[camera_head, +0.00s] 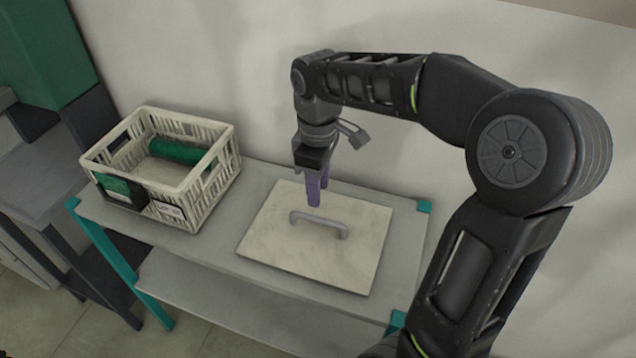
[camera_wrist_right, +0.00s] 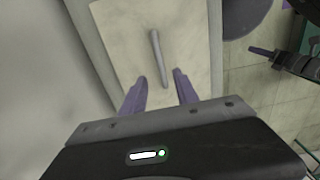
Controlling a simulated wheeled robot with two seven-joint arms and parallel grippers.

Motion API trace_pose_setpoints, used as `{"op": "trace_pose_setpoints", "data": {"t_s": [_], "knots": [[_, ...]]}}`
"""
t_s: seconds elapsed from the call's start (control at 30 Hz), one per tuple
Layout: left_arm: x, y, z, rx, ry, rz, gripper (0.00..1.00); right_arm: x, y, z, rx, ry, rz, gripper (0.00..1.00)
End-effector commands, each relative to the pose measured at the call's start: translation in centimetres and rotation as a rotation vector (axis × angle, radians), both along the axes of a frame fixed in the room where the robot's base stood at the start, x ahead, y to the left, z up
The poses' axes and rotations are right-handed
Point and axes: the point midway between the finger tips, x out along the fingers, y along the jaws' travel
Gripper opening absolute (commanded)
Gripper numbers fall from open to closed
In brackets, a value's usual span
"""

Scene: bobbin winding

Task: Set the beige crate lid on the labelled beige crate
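The beige crate lid (camera_head: 290,250) lies flat on the grey table, with a grey bar handle (camera_head: 320,224) on its top. The labelled beige crate (camera_head: 190,205) stands on the table to the left of the lid, open at the top, with a green roll (camera_head: 178,151) inside. My right gripper (camera_head: 313,196) points down above the lid, just behind the handle. My left gripper is not visible in the head view.
The table (camera_head: 190,238) has teal legs and a lower shelf (camera_head: 200,290). A narrow bare strip separates crate and lid. A wall stands close behind the table. A darker grey bench (camera_head: 40,180) and a green block (camera_head: 45,50) are at the far left.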

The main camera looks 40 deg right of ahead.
Motion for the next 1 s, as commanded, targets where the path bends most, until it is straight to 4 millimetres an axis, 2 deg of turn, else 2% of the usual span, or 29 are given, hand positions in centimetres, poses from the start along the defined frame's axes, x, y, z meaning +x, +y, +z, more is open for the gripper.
{"op": "trace_pose_setpoints", "data": {"t_s": [0.27, 0.6, 0.8, 1.0], "knots": [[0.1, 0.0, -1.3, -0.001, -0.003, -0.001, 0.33, 0.0, 0.0, -1.6, 0.001, 0.001, -0.001, 0.36], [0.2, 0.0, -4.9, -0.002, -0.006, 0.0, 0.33, 0.0, 0.0, -6.0, 0.001, 0.001, -0.002, 0.36], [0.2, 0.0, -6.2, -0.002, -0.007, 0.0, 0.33, 0.0, 0.0, -8.0, 0.001, 0.001, -0.002, 0.36], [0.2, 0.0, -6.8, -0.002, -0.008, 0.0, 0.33, 0.0, 0.0, -9.0, 0.001, 0.001, -0.002, 0.36]]}}
